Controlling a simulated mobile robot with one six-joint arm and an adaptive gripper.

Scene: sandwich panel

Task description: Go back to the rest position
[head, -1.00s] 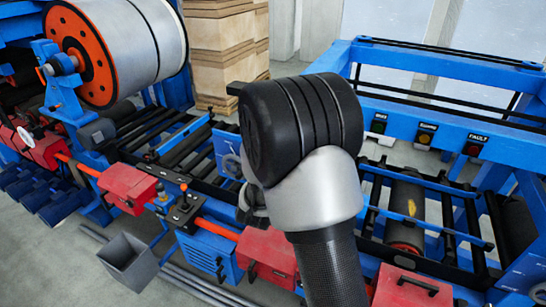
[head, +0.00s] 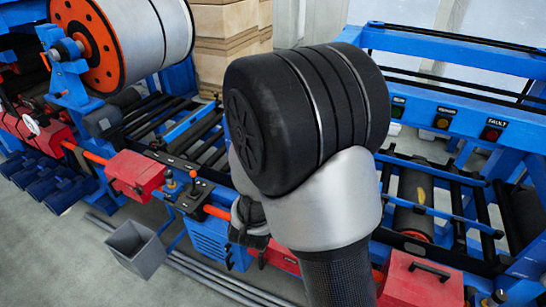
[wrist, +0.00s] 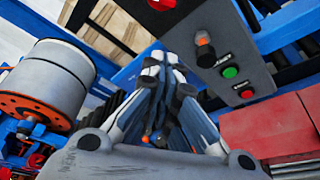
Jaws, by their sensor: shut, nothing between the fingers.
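My gripper (wrist: 160,66) shows in the wrist view, its two fingers drawn together with nothing between them. Behind its tips in that view are blue machine framing and a grey control box (wrist: 215,45) with red, green and orange-black controls; I cannot tell how far the tips are from it. In the head view my own arm fills the middle and hides most of my gripper and the machine part behind it.
The blue machine line has a large roll (head: 140,40) at the left and a panel with a FAULT light (head: 490,134) at the right. Red boxes (head: 420,283) line its front. A grey bin (head: 137,248) stands on the floor. Stacked wood (head: 225,40) is at the back.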

